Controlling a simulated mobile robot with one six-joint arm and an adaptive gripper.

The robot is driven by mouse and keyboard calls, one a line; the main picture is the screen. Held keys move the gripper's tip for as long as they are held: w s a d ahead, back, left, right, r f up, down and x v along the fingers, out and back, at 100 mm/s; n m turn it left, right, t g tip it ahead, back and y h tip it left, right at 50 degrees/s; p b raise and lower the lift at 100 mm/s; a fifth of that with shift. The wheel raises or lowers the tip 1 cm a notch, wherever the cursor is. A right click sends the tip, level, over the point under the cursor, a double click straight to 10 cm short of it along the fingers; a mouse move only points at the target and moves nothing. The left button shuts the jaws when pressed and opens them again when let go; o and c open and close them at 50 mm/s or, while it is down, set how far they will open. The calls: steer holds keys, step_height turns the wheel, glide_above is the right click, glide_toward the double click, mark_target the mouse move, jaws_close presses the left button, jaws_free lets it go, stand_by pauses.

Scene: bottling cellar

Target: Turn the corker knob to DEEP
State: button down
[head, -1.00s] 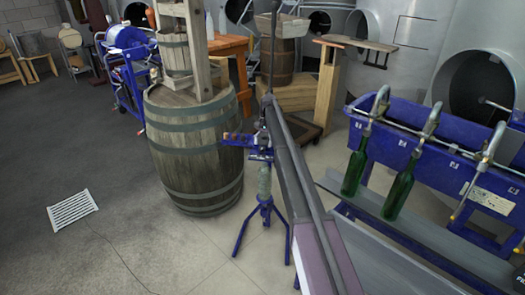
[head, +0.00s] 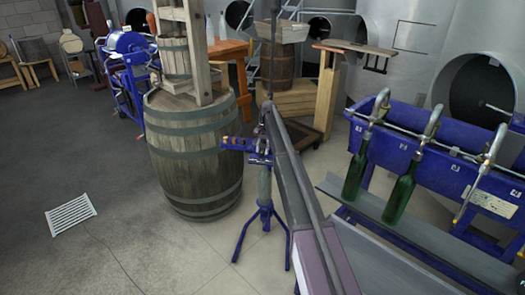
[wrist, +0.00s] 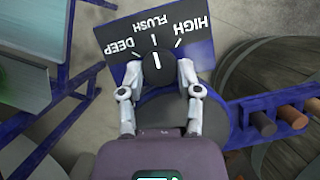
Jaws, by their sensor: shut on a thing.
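The corker knob (wrist: 158,76) is dark and round with a white pointer line, in the middle of the wrist view. It sits on a dark dial plate (wrist: 112,68) marked DEEP, FLUSH and HIGH, upside down in this view. The pointer line is in line with the FLUSH mark. My gripper (wrist: 157,68) is shut on the knob, one finger on each side. In the head view the blue corker (head: 236,144) stands on a tripod at the end of my arm; the knob and its marks are too small to read there.
A large barrel (head: 193,150) stands close to the left of the corker. Several corks (wrist: 292,116) sit on a blue rail in the wrist view. A blue bottling bench (head: 400,138) with green bottles (head: 399,193) is at right.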

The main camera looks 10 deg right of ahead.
steer(key=shift+n, duration=0.4)
steer(key=n, duration=0.1)
steer(key=n+h, duration=0.1)
steer(key=n, duration=0.1)
steer(key=shift+a+g+h, duration=0.15)
steer(key=shift+g+h, duration=0.15)
steer(key=shift+g, duration=0.1)
steer(key=n, duration=0.2)
steer(key=n+h, duration=0.1)
steer(key=n, duration=0.1)
steer(key=shift+a+n+h, duration=0.1)
steer(key=shift+n+h, duration=0.2)
steer(key=shift+s, duration=0.1)
steer(key=shift+c, duration=1.4)
jaws_free()
steer(key=shift+m, duration=0.4)
